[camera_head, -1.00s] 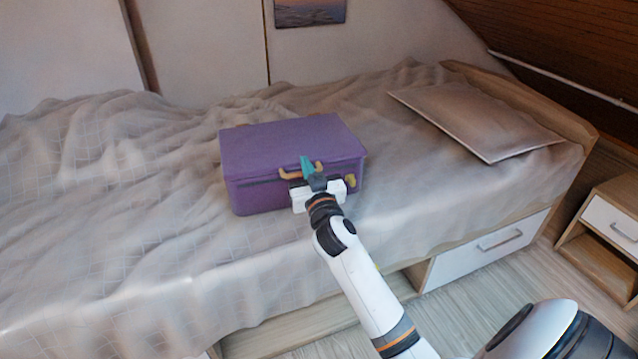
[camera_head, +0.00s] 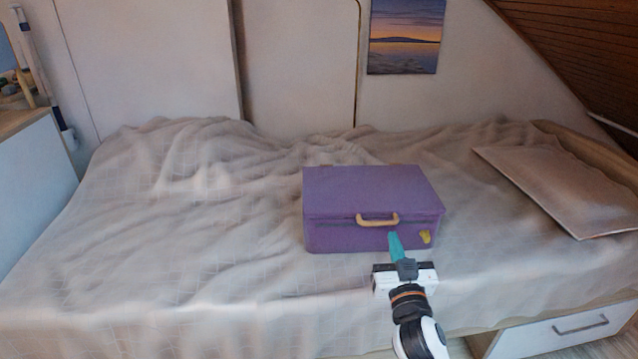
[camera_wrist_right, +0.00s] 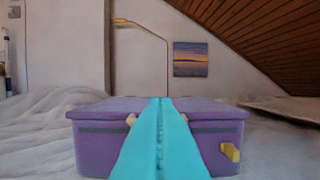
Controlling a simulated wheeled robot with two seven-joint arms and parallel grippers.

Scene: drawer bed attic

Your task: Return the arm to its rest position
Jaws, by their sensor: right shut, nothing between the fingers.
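My right gripper (camera_head: 396,247) is shut, with nothing held between its teal fingers. It points at the front of a closed purple suitcase (camera_head: 345,190) lying on the bed. In the head view its tips are just below the tan handle (camera_head: 378,219). In the right wrist view the shut fingers (camera_wrist_right: 160,125) cover the middle of the suitcase front (camera_wrist_right: 95,145) and most of the handle. I cannot tell whether the tips touch the case. A yellow latch (camera_wrist_right: 231,152) shows right of the fingers. My left gripper is not in view.
The bed (camera_head: 180,260) has a rumpled grey cover, with free room left of the suitcase. A flat pale panel (camera_head: 560,185) lies at the right. A white drawer (camera_head: 560,332) is under the bed. A sloped wooden ceiling (camera_head: 570,50) comes down at the right.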

